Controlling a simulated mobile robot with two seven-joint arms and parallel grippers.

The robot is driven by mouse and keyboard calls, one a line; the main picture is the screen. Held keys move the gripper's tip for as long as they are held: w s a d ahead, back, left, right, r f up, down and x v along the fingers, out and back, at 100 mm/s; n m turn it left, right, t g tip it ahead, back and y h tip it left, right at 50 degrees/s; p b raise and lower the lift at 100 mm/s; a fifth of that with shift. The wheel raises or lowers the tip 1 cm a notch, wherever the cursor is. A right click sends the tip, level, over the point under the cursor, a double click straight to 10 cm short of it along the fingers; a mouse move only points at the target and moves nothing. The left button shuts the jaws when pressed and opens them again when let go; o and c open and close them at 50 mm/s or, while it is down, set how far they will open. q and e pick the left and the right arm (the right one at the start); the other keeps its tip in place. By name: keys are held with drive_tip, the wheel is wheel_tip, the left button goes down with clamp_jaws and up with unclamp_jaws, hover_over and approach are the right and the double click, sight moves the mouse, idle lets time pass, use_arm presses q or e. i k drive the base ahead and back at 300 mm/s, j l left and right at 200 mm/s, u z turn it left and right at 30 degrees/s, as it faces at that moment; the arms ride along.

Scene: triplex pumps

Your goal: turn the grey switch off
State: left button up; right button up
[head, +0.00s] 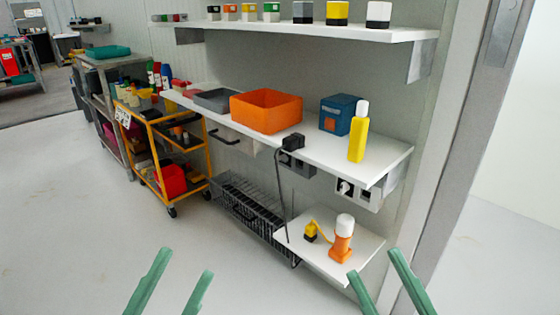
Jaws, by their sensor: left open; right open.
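I cannot tell for sure which item is the grey switch. Small grey-white boxes with black parts (357,192) are mounted under the front edge of the middle shelf, and their details are too small to read. My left gripper (187,264) is open and empty at the bottom of the head view. My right gripper (374,264) is open and empty at the bottom right, in front of the low shelf. Neither gripper touches anything.
The middle shelf (388,160) holds an orange bin (266,110), a blue box (340,114) and a yellow bottle (358,138). A low shelf (312,262) holds an orange-white bottle (342,240). A black wire basket (255,208) hangs left. A yellow cart (206,160) stands further left. The floor at left is clear.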

sight(284, 158)
drive_tip(key=i+j+z, duration=0.1)
drive_tip(key=j, duration=0.3)
drive_tip(key=i+j+z, duration=0.1)
drive_tip(key=i+j, duration=0.15)
drive_tip(key=j, duration=0.15)
drive_tip(key=i+j+z, duration=0.15)
drive_tip(key=j, duration=0.25)
drive_tip(key=i+j+z, duration=0.1)
drive_tip(key=j, duration=0.3)
drive_tip(key=i+j+z, duration=0.1)
drive_tip(key=j, duration=0.35)
drive_tip(key=i+j+z, duration=0.1)
drive_tip(key=i+j, duration=0.15)
drive_tip(key=j, duration=0.2)
drive_tip(key=i+j+z, duration=0.1)
drive_tip(key=j, duration=0.35)
